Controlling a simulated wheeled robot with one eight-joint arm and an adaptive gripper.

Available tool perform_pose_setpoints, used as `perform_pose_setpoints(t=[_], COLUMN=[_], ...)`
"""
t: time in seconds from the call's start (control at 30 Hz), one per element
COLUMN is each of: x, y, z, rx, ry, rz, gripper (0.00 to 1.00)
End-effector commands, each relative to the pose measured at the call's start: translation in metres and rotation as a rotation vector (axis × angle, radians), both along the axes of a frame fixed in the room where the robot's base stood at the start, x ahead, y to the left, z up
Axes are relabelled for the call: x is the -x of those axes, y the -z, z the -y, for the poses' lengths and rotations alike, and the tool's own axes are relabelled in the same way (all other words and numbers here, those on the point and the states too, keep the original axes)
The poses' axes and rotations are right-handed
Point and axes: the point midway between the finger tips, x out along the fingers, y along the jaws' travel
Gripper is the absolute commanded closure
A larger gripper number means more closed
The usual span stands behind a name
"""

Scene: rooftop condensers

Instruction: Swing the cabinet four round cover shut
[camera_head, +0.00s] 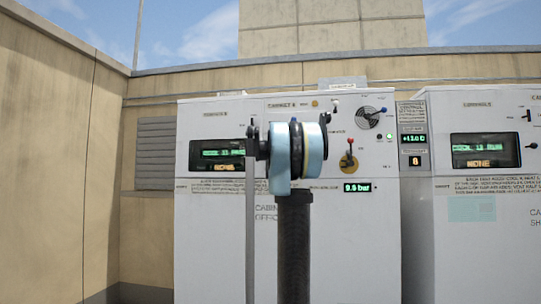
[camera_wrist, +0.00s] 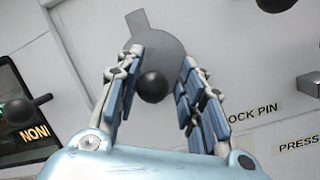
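In the wrist view a grey round cover (camera_wrist: 160,42) with a short tab at its upper left lies against a pale cabinet panel. A dark ball knob (camera_wrist: 152,87) shows in front of its lower part. My gripper (camera_wrist: 162,56) is open, its two fingers spread on either side of the knob, with visible gaps. I cannot tell how far the cover is swung. In the head view my arm stands before the left white cabinet (camera_head: 225,250) and hides part of its front. My gripper and the grey cover cannot be made out there. The cabinet's number is not clearly legible.
The left cabinet also bears a dark round dial (camera_head: 371,117), a red-knobbed lever on a yellow disc (camera_head: 349,162) and a green pressure display (camera_head: 357,187). In the wrist view a "LOCK PIN" label (camera_wrist: 252,113) sits at right. A second cabinet (camera_head: 490,250) stands at right.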

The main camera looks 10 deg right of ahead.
Motion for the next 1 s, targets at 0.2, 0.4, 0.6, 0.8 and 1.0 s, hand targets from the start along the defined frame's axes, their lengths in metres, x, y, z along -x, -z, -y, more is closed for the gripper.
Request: perform_pose_setpoints(t=[0.2, 0.4, 0.6, 0.8, 1.0], x=[-0.003, -0.002, 0.013, 0.04, 0.067], y=[0.0, 0.0, 0.005, 0.013, 0.021], z=[-0.011, -0.019, -0.026, -0.036, -0.045], rx=[-0.002, -0.001, 0.0, -0.001, -0.001], ry=[-0.012, -0.02, -0.021, -0.019, -0.016], rz=[0.0, 0.0, 0.0, 0.0, 0.001], gripper=[0.66, 0.66, 0.66, 0.66, 0.66])
